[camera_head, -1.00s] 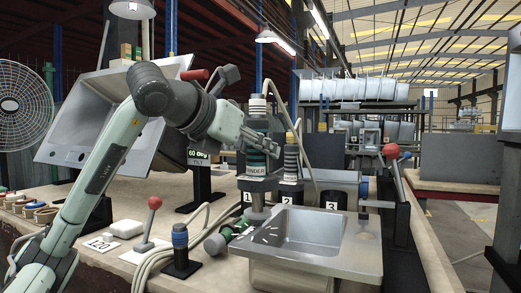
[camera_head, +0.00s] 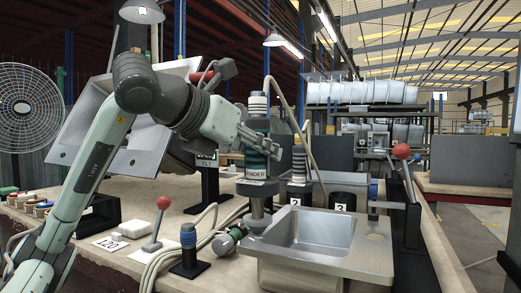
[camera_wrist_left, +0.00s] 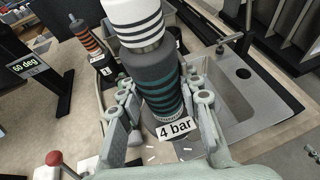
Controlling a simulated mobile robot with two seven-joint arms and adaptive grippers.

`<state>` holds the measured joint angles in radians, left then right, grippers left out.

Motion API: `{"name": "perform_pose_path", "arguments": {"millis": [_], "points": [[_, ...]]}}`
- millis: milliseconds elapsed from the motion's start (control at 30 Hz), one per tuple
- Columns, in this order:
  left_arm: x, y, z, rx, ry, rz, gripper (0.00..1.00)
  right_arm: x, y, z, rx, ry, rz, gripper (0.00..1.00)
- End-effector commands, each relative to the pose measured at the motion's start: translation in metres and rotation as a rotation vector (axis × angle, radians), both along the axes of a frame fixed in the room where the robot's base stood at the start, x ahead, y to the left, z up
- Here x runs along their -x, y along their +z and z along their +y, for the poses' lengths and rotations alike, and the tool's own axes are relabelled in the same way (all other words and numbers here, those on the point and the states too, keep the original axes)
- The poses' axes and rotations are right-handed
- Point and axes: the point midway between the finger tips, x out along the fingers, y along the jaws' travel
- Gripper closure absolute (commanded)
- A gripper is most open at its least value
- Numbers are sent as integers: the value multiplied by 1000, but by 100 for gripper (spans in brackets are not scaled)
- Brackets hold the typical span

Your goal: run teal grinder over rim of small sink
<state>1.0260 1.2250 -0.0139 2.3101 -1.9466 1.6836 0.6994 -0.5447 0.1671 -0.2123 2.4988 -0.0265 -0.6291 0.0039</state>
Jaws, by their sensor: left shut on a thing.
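The teal grinder (camera_head: 256,165), a dark upright cylinder with teal bands, a white top and a label, is in my left gripper (camera_head: 262,145). In the left wrist view the grinder (camera_wrist_left: 150,85) stands between the two fingers (camera_wrist_left: 160,112), which are shut on it. Its wide grey disc and lower end hang over the left end of the small sink (camera_head: 325,232). I cannot tell whether the lower end touches the rim. The sink's basin (camera_wrist_left: 228,95) also shows in the left wrist view. My right gripper is not in view.
An orange-banded tool (camera_wrist_left: 84,38) stands behind the grinder. A green-ended tool (camera_head: 228,241) lies left of the sink, near cables and a blue-capped post (camera_head: 188,248). Red-knobbed levers stand left (camera_head: 163,204) and right (camera_head: 401,152). A large tilted sink (camera_head: 95,130) is behind my arm.

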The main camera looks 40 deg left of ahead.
Motion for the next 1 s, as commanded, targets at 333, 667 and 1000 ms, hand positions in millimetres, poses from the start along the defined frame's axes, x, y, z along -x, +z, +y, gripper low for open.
{"name": "perform_pose_path", "arguments": {"millis": [333,667,1000], "points": [[0,41,0,1,0,-7,100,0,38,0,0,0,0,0],[0,72,1,1,0,-7,100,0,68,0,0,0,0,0],[0,71,0,1,0,-8,100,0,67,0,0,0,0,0]]}}
